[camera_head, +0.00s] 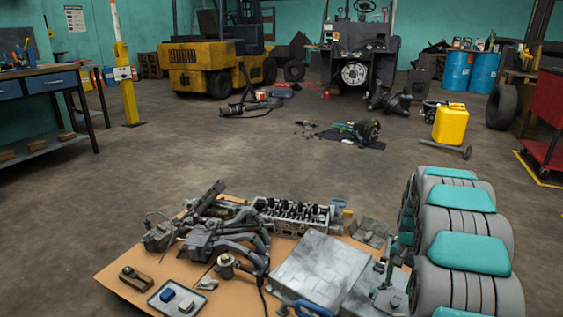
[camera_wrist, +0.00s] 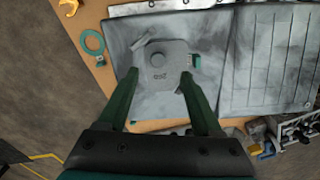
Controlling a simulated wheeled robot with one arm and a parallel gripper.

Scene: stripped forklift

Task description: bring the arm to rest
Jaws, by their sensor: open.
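My gripper (camera_wrist: 160,77) is open in the wrist view, its two green fingers spread apart. Nothing is clearly held between them. In the head view my grey and teal arm fills the right foreground, over the edge of the parts-covered board (camera_head: 118,278).
The board carries an engine head (camera_head: 292,214), manifold parts (camera_head: 222,240), metal sheets (camera_head: 318,262) and a small tray (camera_head: 176,299). A yellow jerrycan (camera_head: 450,124) stands behind my arm. A yellow forklift (camera_head: 205,68) is at the back. Floor left of the board is clear.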

